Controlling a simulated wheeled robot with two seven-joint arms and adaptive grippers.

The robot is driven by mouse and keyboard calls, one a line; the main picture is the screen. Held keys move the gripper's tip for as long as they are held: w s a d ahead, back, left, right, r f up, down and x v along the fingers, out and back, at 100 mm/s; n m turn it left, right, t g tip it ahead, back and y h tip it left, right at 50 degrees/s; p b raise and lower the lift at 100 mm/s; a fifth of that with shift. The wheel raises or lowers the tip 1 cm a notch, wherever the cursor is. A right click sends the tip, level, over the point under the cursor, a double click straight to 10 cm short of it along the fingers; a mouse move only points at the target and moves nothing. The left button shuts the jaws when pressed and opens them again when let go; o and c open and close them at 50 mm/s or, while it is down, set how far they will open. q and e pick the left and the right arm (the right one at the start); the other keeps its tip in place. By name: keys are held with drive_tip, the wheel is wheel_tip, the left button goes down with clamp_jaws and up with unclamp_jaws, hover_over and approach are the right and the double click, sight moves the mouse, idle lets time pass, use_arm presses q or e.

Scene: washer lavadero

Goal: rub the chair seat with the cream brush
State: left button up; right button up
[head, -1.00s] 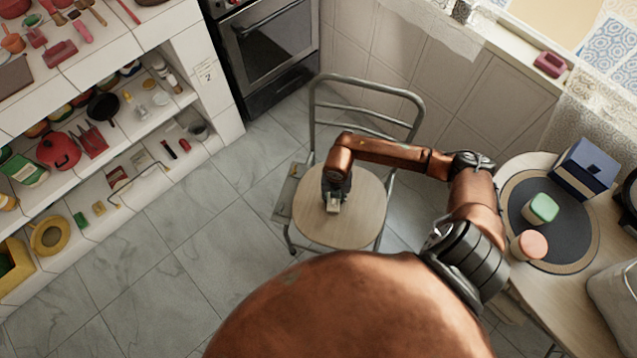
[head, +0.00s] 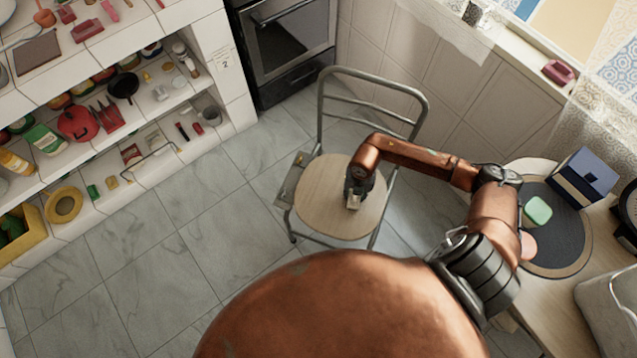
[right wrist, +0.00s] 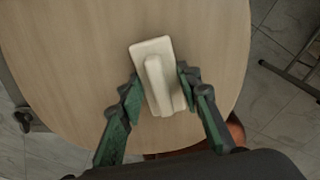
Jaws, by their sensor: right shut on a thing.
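The chair (head: 318,200) has a pale round wooden seat and a grey metal frame; it stands in the middle of the head view. The seat also fills much of the right wrist view (right wrist: 60,60). The cream brush (right wrist: 151,48) is a block with a raised handle. My right gripper (right wrist: 158,88) is shut on it, one finger on each side. In the head view my right gripper (head: 354,200) is over the right part of the seat, and the brush shows only as a small pale patch there. I cannot tell whether the brush touches the seat. My left gripper is not in view.
White shelves with many items stand at the left. An oven (head: 285,45) is behind. The floor left of the chair is clear.

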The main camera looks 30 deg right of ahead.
drive_tip(key=shift+w+r, duration=0.2)
drive_tip(key=shift+r, duration=0.75)
drive_tip(key=shift+r+p, duration=0.7)
drive_tip(key=shift+p, duration=0.05)
wheel_tip(320, 180, up, 3)
drive_tip(key=shift+f+p, duration=0.2)
drive_tip(key=shift+p, duration=0.8)
drive_tip(key=shift+r+p, duration=0.85)
drive_tip(key=shift+r, duration=0.2)
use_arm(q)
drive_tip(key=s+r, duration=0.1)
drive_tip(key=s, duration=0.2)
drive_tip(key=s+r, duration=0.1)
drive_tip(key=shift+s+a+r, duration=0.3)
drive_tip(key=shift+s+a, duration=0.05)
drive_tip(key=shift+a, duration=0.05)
use_arm(e)
drive_tip(key=shift+a, duration=0.1)
